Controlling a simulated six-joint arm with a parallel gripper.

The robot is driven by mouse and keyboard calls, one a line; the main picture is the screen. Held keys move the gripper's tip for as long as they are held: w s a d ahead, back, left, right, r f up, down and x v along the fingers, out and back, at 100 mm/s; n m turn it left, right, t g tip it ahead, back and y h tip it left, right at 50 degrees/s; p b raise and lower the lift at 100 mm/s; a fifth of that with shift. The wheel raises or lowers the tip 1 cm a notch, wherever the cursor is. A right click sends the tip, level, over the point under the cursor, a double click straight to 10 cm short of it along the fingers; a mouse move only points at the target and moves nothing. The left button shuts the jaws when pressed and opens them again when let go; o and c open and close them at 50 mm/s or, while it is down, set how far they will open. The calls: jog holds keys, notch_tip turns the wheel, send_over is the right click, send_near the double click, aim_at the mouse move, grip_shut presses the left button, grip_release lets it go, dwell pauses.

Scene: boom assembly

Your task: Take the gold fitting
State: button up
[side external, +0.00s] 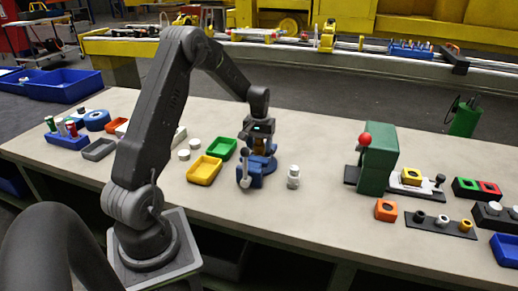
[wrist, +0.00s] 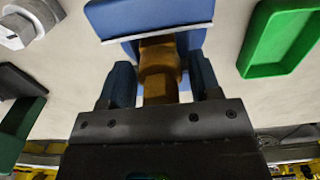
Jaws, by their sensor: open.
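The gold fitting (side external: 260,146) stands in a blue vise (side external: 250,178) on the bench. In the wrist view the fitting (wrist: 159,70) is brownish gold and stepped, with a blue vise jaw (wrist: 150,17) edged in metal beside it. My gripper (side external: 262,141) is above the vise, pointing down. In the wrist view its two blue fingers (wrist: 162,82) are apart, one on each side of the fitting, with the jaws open. I cannot tell whether either finger touches it. The lower part of the fitting is hidden by the vise.
A green tray (side external: 222,149) and a yellow tray (side external: 204,170) lie left of the vise. A pale hex-based part (side external: 293,177) stands to its right. A green press with a red knob (side external: 378,160) stands farther right. Bench between vise and press is mostly clear.

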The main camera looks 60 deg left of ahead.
jog(key=shift+c, duration=0.3)
jog(key=c, duration=0.7)
jog(key=shift+o, duration=0.2)
jog(key=shift+r, duration=2.65)
